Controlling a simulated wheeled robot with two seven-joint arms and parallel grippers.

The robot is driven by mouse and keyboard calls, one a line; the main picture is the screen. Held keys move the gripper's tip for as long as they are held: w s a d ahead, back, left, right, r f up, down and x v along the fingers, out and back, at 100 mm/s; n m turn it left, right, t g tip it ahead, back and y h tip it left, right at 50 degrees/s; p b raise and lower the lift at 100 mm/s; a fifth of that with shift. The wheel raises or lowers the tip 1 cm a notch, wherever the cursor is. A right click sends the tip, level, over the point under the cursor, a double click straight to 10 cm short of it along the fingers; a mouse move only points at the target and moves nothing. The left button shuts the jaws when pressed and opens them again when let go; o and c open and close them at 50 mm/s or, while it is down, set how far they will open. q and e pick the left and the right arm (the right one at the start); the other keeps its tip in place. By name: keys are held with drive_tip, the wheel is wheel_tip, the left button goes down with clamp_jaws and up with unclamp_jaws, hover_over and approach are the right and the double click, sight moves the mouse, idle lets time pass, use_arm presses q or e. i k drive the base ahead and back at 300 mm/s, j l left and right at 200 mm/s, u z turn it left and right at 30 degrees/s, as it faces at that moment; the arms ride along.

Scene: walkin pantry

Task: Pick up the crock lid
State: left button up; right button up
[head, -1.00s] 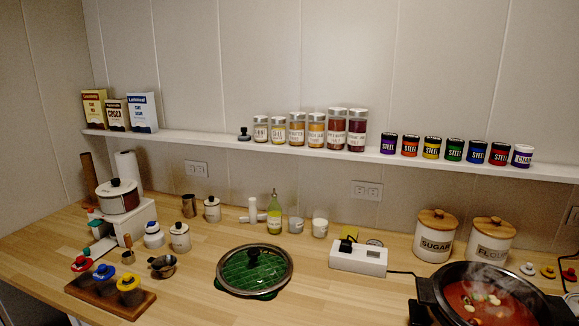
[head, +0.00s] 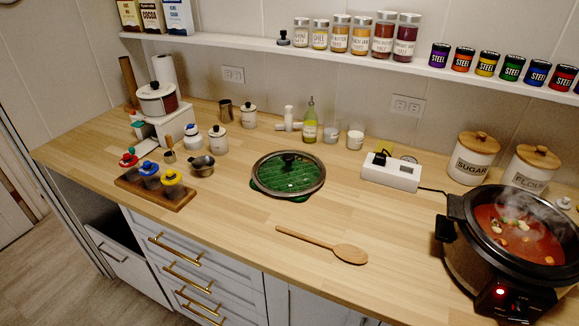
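A round glass lid (head: 289,174) with a dark rim and a black knob lies on a green mat (head: 297,198) near the middle of the wooden counter; it looks like the crock lid. The slow cooker crock (head: 505,250) stands uncovered at the right, full of steaming red stew with pieces floating in it. Neither of my grippers shows in the head view.
A wooden spoon (head: 325,245) lies near the counter's front edge. A white power strip (head: 391,172) and the sugar canister (head: 472,158) stand between lid and crock. A wooden rack (head: 155,190) of colored-lid jars sits left. Counter around the lid is mostly clear.

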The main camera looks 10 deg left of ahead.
sight(285, 172)
drive_tip(key=z, duration=1.25)
drive_tip(key=u, duration=1.5)
drive_tip(key=i+j+u, duration=0.1)
drive_tip(key=j+u, duration=0.15)
drive_tip(key=u, duration=0.15)
drive_tip(key=i+j+u, duration=0.15)
drive_tip(key=u, duration=0.25)
